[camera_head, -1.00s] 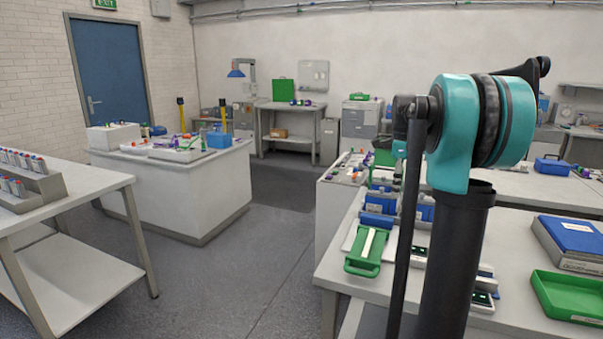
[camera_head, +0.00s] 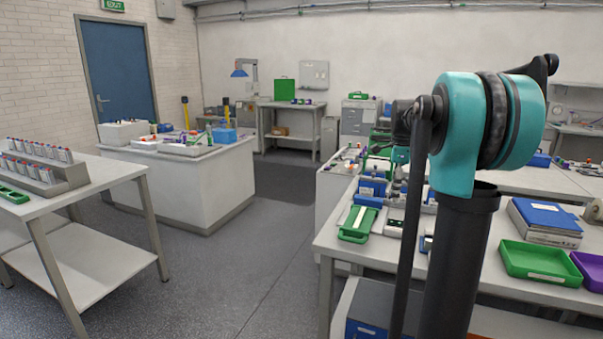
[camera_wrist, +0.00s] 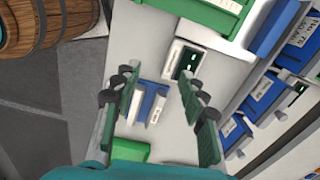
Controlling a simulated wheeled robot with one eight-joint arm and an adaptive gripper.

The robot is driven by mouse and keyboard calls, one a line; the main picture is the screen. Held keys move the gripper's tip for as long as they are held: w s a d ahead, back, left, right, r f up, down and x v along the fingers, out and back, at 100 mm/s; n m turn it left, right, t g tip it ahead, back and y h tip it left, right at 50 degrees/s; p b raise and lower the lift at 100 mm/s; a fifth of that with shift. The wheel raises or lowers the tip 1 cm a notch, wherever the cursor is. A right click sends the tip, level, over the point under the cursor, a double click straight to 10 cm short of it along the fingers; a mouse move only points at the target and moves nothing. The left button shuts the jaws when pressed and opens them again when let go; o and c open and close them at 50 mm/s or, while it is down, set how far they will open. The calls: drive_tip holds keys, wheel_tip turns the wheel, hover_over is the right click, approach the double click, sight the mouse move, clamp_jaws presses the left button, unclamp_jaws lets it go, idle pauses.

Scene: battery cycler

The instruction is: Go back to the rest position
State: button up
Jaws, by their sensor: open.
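My gripper (camera_wrist: 160,85) is open in the wrist view, its two green fingers with dark joints spread apart over a white bench top. Nothing is held between them. Small blue and white blocks (camera_wrist: 150,102) lie on the surface below, seen in the gap between the fingers. A small device with a dark green display (camera_wrist: 186,64) lies just beyond. In the head view my arm's upper joint and black column fill the right side. The gripper itself cannot be made out clearly there.
The right bench holds a green-framed tray (camera_head: 357,224), a blue-topped box (camera_head: 548,215), a green tray (camera_head: 538,262) and a purple tray (camera_head: 592,270). A left table carries a vial rack (camera_head: 62,179). The floor (camera_head: 250,265) between is open. A barrel (camera_wrist: 45,27) shows in the wrist view.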

drive_tip(key=s+a+f+n+t, duration=0.1)
drive_tip(key=s+a+f+n, duration=0.2)
drive_tip(key=s+f+n, duration=0.4)
drive_tip(key=s+a+f+n+t, duration=0.1)
drive_tip(key=s+a+f+n, duration=0.3)
drive_tip(key=s+f+n, duration=0.3)
drive_tip(key=s+a+f+n+t, duration=0.2)
drive_tip(key=s+f+n, duration=0.4)
drive_tip(key=s+f, duration=0.4)
drive_tip(key=s+a, duration=0.1)
drive_tip(key=s, duration=0.1)
drive_tip(key=shift+s+a+n, duration=0.35)
drive_tip(key=shift+s+n, duration=0.05)
